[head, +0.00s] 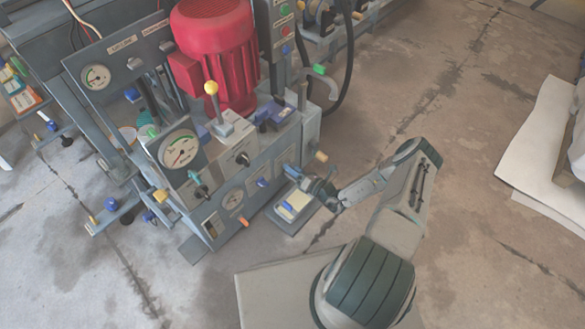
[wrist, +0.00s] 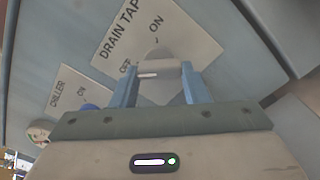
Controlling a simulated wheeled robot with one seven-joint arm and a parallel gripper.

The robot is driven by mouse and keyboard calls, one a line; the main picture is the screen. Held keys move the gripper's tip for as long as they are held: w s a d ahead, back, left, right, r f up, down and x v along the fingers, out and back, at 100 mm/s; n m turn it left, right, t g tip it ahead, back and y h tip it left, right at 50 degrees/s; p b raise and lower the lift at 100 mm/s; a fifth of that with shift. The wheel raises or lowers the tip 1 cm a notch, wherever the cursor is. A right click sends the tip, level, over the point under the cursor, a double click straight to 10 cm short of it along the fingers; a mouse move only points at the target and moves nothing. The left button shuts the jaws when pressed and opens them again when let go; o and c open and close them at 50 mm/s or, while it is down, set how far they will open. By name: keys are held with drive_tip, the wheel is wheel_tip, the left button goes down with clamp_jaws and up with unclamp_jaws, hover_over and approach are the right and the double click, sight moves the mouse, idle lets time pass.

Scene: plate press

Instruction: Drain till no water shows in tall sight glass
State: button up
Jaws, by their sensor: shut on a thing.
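A grey drain tap handle (wrist: 158,69) sits on a panel plate marked DRAIN TAP, with ON above it and OFF to its left in the wrist view. My gripper (wrist: 160,74) is shut on the handle, one blue finger on each side. In the head view my gripper (head: 292,172) reaches the right part of the machine's front panel, and the tap is hidden there. A small narrow upright window (head: 211,229) shows at the panel's lower left. I cannot tell whether it is the tall sight glass, or see any water level.
A CHILLER plate (wrist: 72,93) with a blue knob (wrist: 90,107) is left of the tap. A red motor (head: 215,50), a yellow-knobbed lever (head: 211,88) and a large dial gauge (head: 180,150) stand on the machine. The floor at right is mostly clear.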

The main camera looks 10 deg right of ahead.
drive_tip(key=shift+n, duration=0.3)
drive_tip(key=o, duration=1)
drive_tip(key=p+v, duration=0.3)
drive_tip(key=v, duration=1.1)
